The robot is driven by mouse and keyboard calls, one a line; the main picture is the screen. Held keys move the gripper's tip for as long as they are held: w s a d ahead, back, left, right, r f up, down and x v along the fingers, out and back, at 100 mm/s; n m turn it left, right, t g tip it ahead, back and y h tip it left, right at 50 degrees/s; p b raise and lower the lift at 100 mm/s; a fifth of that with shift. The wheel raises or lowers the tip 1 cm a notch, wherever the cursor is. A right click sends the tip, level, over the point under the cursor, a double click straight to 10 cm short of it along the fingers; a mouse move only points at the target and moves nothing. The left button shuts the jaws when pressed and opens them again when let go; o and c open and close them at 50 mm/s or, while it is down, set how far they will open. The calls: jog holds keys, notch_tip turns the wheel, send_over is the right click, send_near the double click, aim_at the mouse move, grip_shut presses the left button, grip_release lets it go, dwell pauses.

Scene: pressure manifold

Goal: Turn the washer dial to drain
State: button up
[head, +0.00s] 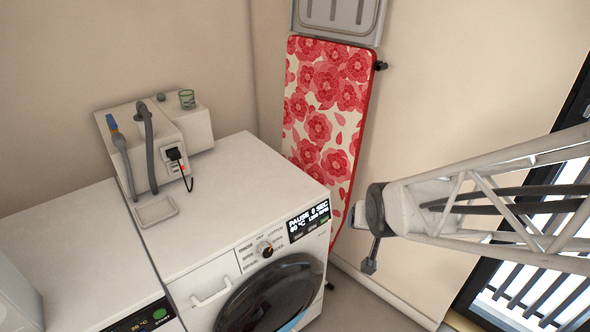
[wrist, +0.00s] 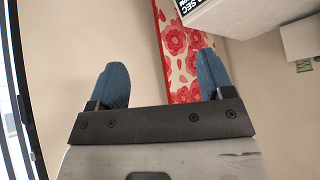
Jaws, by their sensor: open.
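The washer (head: 212,226) is white and stands in the corner, with its dark round door (head: 268,293) at the front. Its dial (head: 264,249) is a small dark knob with an orange mark, on the front panel among printed labels too small to read surely. My gripper (head: 362,240) is to the right of the washer, apart from the dial. In the wrist view my gripper (wrist: 162,80) has two blue fingers spread wide with nothing between them. The dial is not visible in the wrist view; a display corner (wrist: 187,7) shows there.
A red floral ironing board (head: 322,115) leans on the wall behind the washer. A second white machine (head: 75,250) stands left. A wall box (head: 150,135) with hoses and a plug sits behind the washer top. A barred window (head: 545,240) is at right.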

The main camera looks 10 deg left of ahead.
jog(key=w+a+f+t+y, duration=0.1)
jog(key=w+a+f+t, duration=0.1)
jog(key=w+a+f, duration=0.45)
jog(key=t+y, duration=0.5)
jog(key=y, duration=0.3)
send_near(268, 253)
jog(key=x, duration=0.2)
jog(key=shift+s+a, duration=0.1)
jog(key=shift+s, duration=0.05)
jog(key=shift+a, duration=0.1)
jog(key=shift+d+x, duration=0.2)
jog(key=shift+x, duration=3.65)
jog(key=shift+r, duration=0.1)
jog(key=shift+c, duration=0.4)
